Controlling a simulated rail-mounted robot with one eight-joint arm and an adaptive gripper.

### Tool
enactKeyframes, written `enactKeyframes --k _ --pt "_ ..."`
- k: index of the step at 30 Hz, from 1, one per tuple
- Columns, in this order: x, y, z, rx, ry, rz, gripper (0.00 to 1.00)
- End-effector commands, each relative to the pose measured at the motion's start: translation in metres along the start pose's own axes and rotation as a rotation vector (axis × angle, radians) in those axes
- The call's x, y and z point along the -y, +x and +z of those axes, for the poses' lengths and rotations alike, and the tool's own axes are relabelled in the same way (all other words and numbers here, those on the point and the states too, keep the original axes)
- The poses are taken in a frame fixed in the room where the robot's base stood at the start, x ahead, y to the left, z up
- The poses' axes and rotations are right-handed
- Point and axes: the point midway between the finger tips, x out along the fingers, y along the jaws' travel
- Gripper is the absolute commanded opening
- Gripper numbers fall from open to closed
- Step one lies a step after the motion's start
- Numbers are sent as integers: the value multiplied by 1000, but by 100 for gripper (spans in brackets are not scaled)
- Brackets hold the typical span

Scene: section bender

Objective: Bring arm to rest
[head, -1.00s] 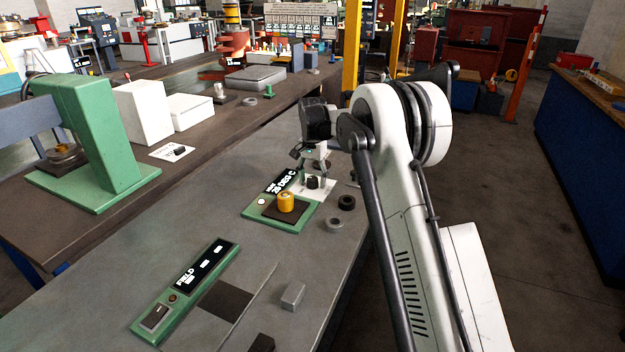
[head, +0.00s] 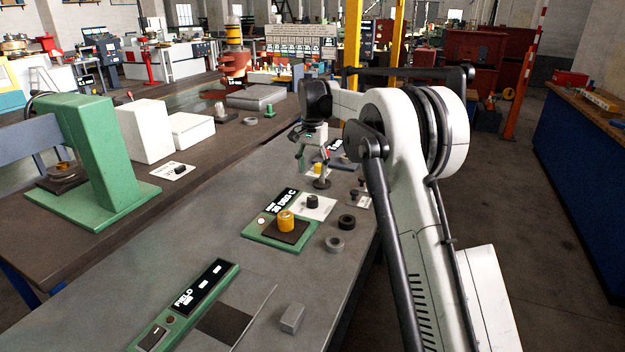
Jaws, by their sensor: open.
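My gripper (head: 313,162) is open and hangs from my arm above the far part of the grey bench (head: 250,283). It looks empty. A white card with a dark knob-like piece (head: 313,202) lies in front of it, and a small yellow piece (head: 318,168) shows close to the fingers. Whether the fingers touch anything there, I cannot tell. My arm (head: 400,150) reaches in from the right and covers part of the bench's right edge.
A green plate with a yellow cylinder (head: 286,221) sits near the bench's middle. Two rings, one black (head: 347,222) and one grey (head: 334,244), lie right of it. A grey block (head: 291,318) is nearer. A green press frame (head: 95,150) stands left. The floor at right is clear.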

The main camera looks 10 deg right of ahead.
Motion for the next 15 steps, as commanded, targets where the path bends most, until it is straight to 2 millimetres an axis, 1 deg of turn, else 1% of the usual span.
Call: enactKeyframes --k 3,13,15 --pt "0 -6 0 0 0 0 49" --pt "0 -7 0 0 0 0 49" --pt "-2 -10 2 -3 -3 -2 49"
